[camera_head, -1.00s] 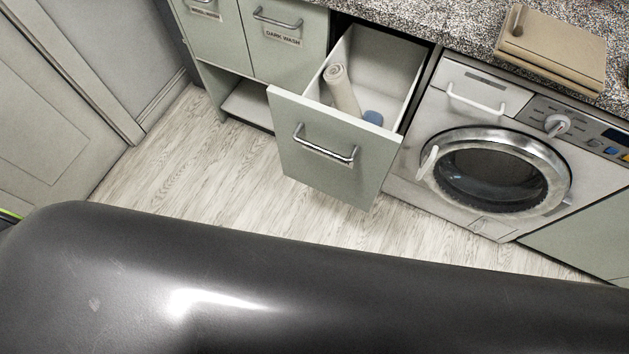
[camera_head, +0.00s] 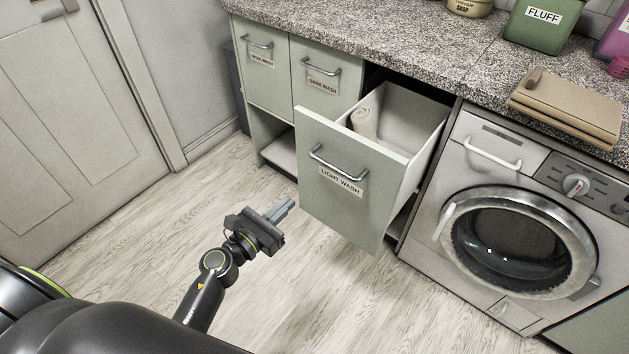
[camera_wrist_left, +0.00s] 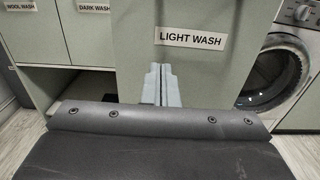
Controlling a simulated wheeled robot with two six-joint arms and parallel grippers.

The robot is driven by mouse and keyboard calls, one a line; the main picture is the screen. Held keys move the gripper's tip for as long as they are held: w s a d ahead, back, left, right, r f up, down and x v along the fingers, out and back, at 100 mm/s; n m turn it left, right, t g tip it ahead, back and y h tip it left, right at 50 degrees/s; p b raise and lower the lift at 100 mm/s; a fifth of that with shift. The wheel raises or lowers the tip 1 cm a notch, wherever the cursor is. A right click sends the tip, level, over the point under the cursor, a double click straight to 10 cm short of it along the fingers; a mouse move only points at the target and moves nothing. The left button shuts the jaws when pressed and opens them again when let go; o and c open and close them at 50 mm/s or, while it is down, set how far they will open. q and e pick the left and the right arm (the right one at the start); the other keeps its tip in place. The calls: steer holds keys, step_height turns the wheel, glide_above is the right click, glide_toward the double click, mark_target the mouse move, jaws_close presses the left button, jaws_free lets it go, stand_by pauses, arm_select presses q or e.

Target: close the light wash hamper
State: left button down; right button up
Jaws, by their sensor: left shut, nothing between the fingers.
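The light wash hamper (camera_head: 345,200) is a pale green pull-out drawer front with a bar handle and a LIGHT WASH label. It stands pulled out from under the counter, its white inside showing with a rolled beige cloth (camera_head: 364,123) in it. In the left wrist view the hamper front (camera_wrist_left: 215,70) is straight ahead. My left gripper (camera_head: 283,209) is shut and empty, in front of the hamper and lower left of its label. In the left wrist view its fingertips (camera_wrist_left: 160,72) lie together, just below and left of the label. Whether they touch the front is unclear. My right gripper is out of view.
Shut wool wash (camera_head: 262,80) and dark wash (camera_head: 318,85) fronts are left of the hamper, above an open shelf (camera_head: 280,150). A washing machine (camera_head: 520,235) stands to the right. The floor at left is clear.

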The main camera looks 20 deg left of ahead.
mark_target(322, 172)
arm_select(q)
steer(key=x, duration=0.9)
steer(key=shift+w+d+f, duration=0.1)
steer(key=shift+w, duration=0.25)
steer(key=shift+w+d, duration=0.25)
steer(key=shift+w, duration=0.4)
